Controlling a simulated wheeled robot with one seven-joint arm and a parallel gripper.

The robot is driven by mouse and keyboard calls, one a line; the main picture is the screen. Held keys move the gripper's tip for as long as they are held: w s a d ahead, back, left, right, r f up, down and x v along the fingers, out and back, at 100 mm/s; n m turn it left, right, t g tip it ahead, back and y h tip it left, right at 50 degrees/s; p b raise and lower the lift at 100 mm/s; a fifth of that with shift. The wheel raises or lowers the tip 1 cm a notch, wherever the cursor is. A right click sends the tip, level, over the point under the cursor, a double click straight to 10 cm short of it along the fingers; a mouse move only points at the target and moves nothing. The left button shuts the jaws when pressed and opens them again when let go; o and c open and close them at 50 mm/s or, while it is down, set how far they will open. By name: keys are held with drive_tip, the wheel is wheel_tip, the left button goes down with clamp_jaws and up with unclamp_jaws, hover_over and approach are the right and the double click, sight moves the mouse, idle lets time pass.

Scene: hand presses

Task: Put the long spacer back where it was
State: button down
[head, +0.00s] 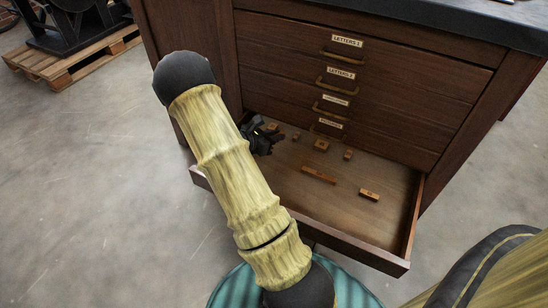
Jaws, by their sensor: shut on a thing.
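My gripper (264,139) is black and small in the view, low over the left back part of the open drawer (346,216). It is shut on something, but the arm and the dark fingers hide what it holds. A small brown wooden piece (271,127) shows right at the fingers; I cannot tell whether it is the held thing. A long, thin wooden bar (318,175) lies flat in the middle of the drawer, apart from the gripper. I cannot tell for sure which piece is the long spacer.
Several smaller wooden blocks lie in the drawer, among them a marked one (369,194) at right and one (321,145) near the back. Closed labelled drawers (365,75) with handles rise behind. The drawer's front and right parts have bare floor. A pallet (70,65) stands far left.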

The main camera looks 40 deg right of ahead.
drive_tip(key=b, duration=0.2)
hover_over(275, 158)
wheel_tip(275, 158, down, 4)
drive_tip(key=shift+w+f, duration=0.1)
drive_tip(key=shift+f, duration=0.15)
drive_tip(key=shift+f, duration=0.1)
drive_tip(key=shift+f+b, duration=1.05)
drive_tip(key=shift+f, duration=0.7)
drive_tip(key=shift+f, duration=0.15)
drive_tip(key=c, duration=1.4)
unclamp_jaws()
